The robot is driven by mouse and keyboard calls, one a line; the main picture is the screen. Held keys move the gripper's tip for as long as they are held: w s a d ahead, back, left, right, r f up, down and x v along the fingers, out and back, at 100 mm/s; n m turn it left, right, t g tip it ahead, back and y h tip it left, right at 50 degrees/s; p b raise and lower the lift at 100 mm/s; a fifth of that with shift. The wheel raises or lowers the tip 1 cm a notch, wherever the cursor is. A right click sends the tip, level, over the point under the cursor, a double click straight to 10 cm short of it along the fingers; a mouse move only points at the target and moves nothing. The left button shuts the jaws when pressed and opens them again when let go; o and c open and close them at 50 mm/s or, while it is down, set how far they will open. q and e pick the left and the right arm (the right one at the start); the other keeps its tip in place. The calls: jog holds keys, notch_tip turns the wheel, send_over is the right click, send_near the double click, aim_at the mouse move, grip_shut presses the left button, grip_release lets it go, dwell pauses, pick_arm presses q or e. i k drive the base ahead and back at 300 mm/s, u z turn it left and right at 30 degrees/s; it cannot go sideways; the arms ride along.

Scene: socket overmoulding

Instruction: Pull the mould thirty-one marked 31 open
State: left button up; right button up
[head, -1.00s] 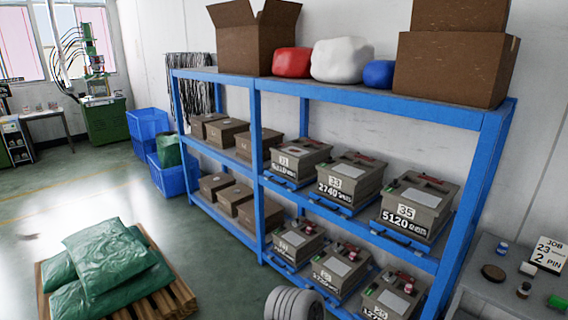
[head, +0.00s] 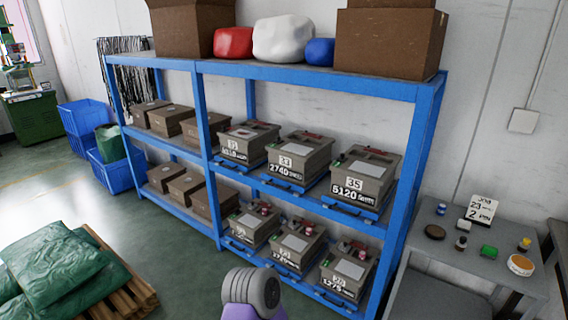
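Three grey moulds sit on blue pull-out trays on the middle shelf of the right bay. The left one (head: 246,143) has a number plate too small to read surely; it may be 31. The middle mould (head: 298,158) is marked 33 and the right mould (head: 360,180) is marked 35. All three look shut and stand in line on their trays. A ribbed grey and purple part at the bottom middle seems to be my own arm. Neither of my grippers shows.
Three more moulds (head: 296,245) stand on the lower shelf of the blue rack (head: 418,140). Brown boxes (head: 208,132) fill the left bay. A grey side table (head: 462,250) with small pots and a job card (head: 481,209) stands right. Green sacks (head: 60,268) lie on a pallet (head: 135,295) at left.

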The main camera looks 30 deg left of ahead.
aim_at(243, 147)
jog(key=u, duration=1.05)
jog(key=i, duration=2)
jog(key=u, duration=0.55)
